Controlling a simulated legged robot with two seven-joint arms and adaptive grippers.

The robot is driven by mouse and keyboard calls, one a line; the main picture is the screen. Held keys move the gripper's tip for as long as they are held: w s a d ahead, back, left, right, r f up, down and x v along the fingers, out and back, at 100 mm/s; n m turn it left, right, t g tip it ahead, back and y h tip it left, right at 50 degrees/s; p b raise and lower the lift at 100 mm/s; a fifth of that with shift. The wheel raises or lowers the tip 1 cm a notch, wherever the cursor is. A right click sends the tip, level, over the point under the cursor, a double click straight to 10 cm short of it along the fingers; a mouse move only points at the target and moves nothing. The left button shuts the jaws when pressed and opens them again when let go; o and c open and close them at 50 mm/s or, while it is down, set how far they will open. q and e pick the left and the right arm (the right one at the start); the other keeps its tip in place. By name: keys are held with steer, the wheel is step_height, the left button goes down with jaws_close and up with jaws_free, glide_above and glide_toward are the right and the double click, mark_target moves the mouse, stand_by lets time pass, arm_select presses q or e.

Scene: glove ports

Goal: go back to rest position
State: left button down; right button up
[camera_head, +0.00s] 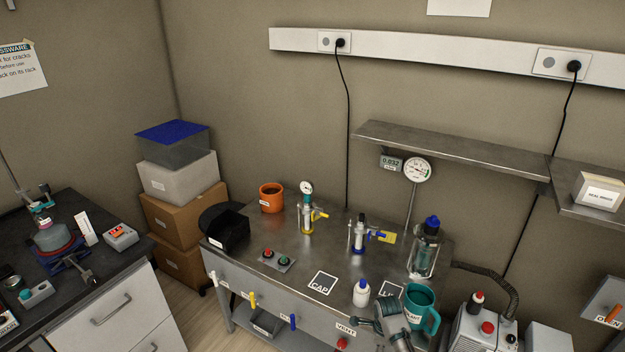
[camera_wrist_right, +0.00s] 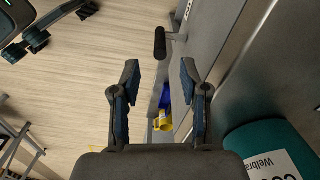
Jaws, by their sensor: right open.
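My right gripper (camera_wrist_right: 160,75) is open and empty in the right wrist view, its two dark fingers wide apart. Below it are the wooden floor and the grey front of the bench. In the head view my right arm (camera_head: 390,318) shows at the bottom, over the front edge of the bench (camera_head: 265,225) and left of the teal mug (camera_head: 421,306). The mug also shows close by on the right in the wrist view (camera_wrist_right: 265,135).
A white bottle (camera_head: 361,293) stands left of the mug. Blue and yellow handles (camera_wrist_right: 162,121) stick out from the bench front below the gripper. A glass bottle (camera_head: 424,250), a two-button box (camera_head: 276,260) and an orange pot (camera_head: 271,197) stand farther back.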

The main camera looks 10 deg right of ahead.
steer(key=s+a+f+n, duration=0.2)
steer(key=s+f+n, duration=0.15)
steer(key=s, duration=0.25)
steer(key=s+a+f+n+t, duration=0.1)
steer(key=s+f+n, duration=0.2)
steer(key=s+n, duration=0.25)
steer(key=s+a+f+n, duration=0.2)
steer(key=s+f+n, duration=0.1)
steer(key=s, duration=0.4)
steer(key=s+a+r+n+t, duration=0.1)
steer(key=s+r+n, duration=0.4)
steer(key=s, duration=0.5)
steer(key=s+r+n+t, duration=0.1)
steer(key=s+r+n, duration=0.2)
steer(key=s+n, duration=0.55)
arm_select(q)
steer(key=s+f+p, duration=0.2)
steer(key=s+f, duration=0.1)
steer(key=f, duration=0.2)
steer(key=shift+s+a+f, duration=0.15)
steer(key=shift+a, duration=0.05)
arm_select(e)
steer(key=s+f, duration=0.3)
steer(key=f, duration=1)
steer(key=s+f+g, duration=0.1)
steer(key=s+f, duration=0.2)
steer(key=f, duration=1)
steer(key=shift+m, duration=0.45)
steer(key=shift+f, duration=0.1)
